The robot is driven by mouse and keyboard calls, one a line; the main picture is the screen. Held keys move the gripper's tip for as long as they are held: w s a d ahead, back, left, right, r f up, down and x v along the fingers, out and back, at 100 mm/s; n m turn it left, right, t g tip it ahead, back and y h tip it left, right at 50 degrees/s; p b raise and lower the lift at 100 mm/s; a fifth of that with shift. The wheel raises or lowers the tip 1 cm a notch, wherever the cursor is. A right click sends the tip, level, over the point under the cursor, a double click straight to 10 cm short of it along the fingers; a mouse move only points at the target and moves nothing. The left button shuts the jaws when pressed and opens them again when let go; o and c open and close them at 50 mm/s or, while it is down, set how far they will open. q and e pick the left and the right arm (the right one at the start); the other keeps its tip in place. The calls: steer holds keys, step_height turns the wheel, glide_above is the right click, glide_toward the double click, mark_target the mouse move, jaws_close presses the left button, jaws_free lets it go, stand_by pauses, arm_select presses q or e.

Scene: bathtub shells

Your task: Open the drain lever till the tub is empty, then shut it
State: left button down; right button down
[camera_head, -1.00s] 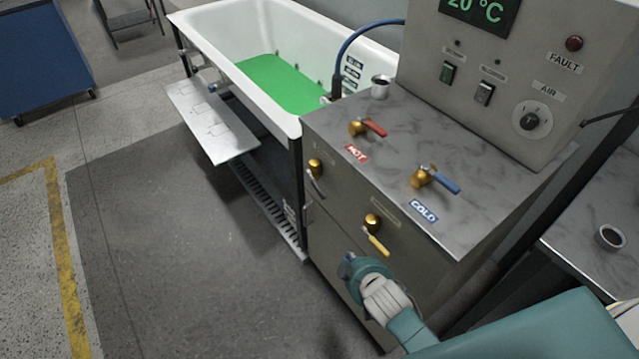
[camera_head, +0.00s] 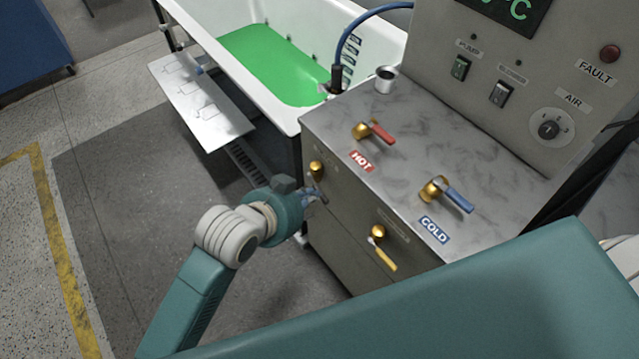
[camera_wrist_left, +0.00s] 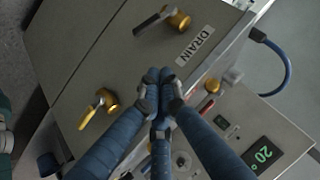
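The drain lever has a brass knob (camera_head: 316,168) on the cabinet's front panel. The white tub (camera_head: 205,38) holds green liquid (camera_head: 272,65). My left gripper (camera_head: 318,196) is close to the panel just below the drain knob. In the left wrist view its fingers (camera_wrist_left: 159,78) are together with nothing visible between them, apart from the lever. My right gripper is out of view.
A yellow-handled lever (camera_head: 384,260) sits lower right on the same panel. Red HOT (camera_head: 380,132) and blue COLD (camera_head: 458,199) levers and a metal cup (camera_head: 386,80) stand on the cabinet top.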

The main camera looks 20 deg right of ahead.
mark_target(322, 194)
arm_select(q)
steer(key=a+f+x, duration=0.2)
steer(key=x, duration=1)
steer(key=shift+p, duration=0.4)
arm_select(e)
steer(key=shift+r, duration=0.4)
arm_select(q)
steer(key=shift+a+f, duration=0.15)
steer(key=shift+f, duration=0.05)
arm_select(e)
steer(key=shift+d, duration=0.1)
arm_select(q)
steer(key=shift+f+t, duration=0.1)
steer(key=shift+t, duration=0.3)
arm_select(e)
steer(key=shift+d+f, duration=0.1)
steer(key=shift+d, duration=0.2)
